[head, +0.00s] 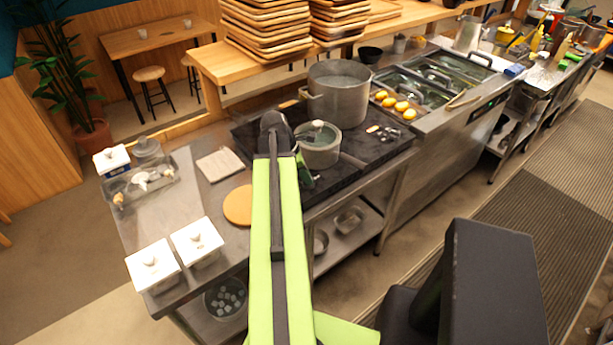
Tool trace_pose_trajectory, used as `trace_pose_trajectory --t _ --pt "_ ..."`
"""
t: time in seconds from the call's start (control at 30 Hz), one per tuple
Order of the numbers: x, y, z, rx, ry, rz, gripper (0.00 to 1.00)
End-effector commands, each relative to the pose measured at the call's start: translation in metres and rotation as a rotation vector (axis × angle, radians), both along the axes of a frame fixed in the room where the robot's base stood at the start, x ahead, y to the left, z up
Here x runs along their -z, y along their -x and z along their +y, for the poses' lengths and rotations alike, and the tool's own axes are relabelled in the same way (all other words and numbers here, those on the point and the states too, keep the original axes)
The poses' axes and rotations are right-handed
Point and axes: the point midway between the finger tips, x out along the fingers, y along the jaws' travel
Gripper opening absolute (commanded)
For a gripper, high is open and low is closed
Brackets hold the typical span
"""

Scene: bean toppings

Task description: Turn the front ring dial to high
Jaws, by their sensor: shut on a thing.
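The black stove top (372,148) is set in the steel counter, and its front left part is behind my raised green arm. My gripper (305,180) shows only as a small dark and green part beside the arm, low at the stove's front edge. It is shut, seemingly on the front ring dial. The dial, the fingertips and the dial's setting are hidden. A small grey pot (320,153) stands on the stove just behind my gripper. A large steel pot (339,98) stands on the stove farther back.
An orange round board (238,206) lies left of my arm. Two white lidded boxes (197,241) stand at the counter's front left. Small metal items (385,132) lie on the stove's right side. Stacked wooden trays (266,28) are on the shelf behind.

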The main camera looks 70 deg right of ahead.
Motion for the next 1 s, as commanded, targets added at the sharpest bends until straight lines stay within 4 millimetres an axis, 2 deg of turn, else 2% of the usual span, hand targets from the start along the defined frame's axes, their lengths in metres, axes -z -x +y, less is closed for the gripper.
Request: trace_pose_trajectory --t 0.27,1.0 --pt "0.0003 -0.0019 -0.0025 0.156 -0.003 0.000 0.00" --pt "0.0001 -0.0020 -0.0091 0.828 -0.001 0.000 0.00"
